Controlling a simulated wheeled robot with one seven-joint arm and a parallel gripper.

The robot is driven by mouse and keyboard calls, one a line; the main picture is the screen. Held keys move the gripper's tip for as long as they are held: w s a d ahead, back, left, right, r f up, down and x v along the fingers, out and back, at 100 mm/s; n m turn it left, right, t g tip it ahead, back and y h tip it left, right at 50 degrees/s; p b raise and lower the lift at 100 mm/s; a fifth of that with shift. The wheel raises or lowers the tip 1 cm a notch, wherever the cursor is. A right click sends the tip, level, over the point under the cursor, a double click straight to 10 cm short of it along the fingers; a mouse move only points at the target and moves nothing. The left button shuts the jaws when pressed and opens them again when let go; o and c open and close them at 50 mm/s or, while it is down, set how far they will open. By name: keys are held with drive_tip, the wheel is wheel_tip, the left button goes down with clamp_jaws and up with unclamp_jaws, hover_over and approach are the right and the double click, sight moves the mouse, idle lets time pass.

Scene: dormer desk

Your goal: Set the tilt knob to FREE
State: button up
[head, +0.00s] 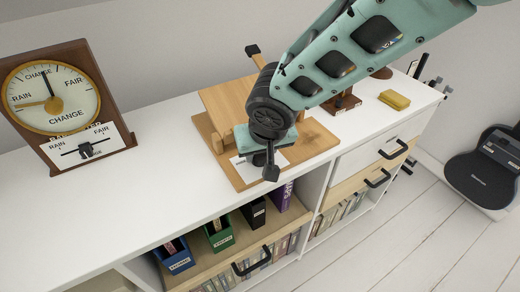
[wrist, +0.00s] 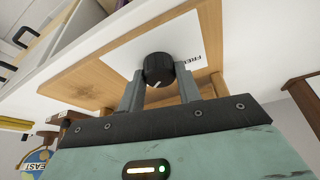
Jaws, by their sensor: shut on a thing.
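The tilt knob (wrist: 158,68) is black and round, on a white card (wrist: 187,38) fixed to a wooden stand. In the wrist view, its white pointer line faces down and slightly left. The word FREE (wrist: 189,62) is printed at the card's right, partly cut off by my finger; other lettering is hidden. My gripper (wrist: 160,78) has a grey finger on each side of the knob and is shut on it. In the head view my gripper (head: 268,164) is over the card (head: 245,168) at the front of the wooden stand (head: 312,142) and largely hides the knob.
A wooden barometer (head: 108,90) with its own small knob (head: 86,150) stands at the left. A yellow sponge-like block (head: 394,99) lies at the right. The white top (head: 160,190) left of the stand is clear.

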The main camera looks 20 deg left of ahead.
drive_tip(key=n+p, duration=0.1)
drive_tip(key=n, duration=0.1)
drive_tip(key=n+g+p, duration=0.1)
drive_tip(key=shift+w+d+r+y+p, duration=0.1)
drive_tip(key=shift+w+r+y+p, duration=0.05)
drive_tip(key=shift+r+y+p, duration=0.2)
drive_tip(key=n+p, duration=0.2)
drive_tip(key=n+g+y+p, duration=0.1)
drive_tip(key=n+p, duration=0.1)
drive_tip(key=p, duration=0.1)
drive_tip(key=shift+w+n+g, duration=0.1)
drive_tip(key=shift+n+g, duration=0.2)
drive_tip(key=shift+n, duration=0.1)
drive_tip(key=n+g+p, duration=0.1)
drive_tip(key=n+p, duration=0.2)
drive_tip(key=p, duration=0.1)
drive_tip(key=shift+w+f, duration=0.1)
drive_tip(key=shift+f, duration=0.05)
drive_tip(key=shift+f+n+g+p, duration=0.15)
drive_tip(key=shift+n+g+p, duration=0.6)
drive_tip(key=shift+n, duration=0.75)
drive_tip(key=o, duration=1)
drive_tip(key=b+v, duration=0.1)
drive_tip(key=v, duration=1.6)
drive_tip(key=shift+r+b, duration=0.2)
drive_tip(key=shift+b, duration=0.2)
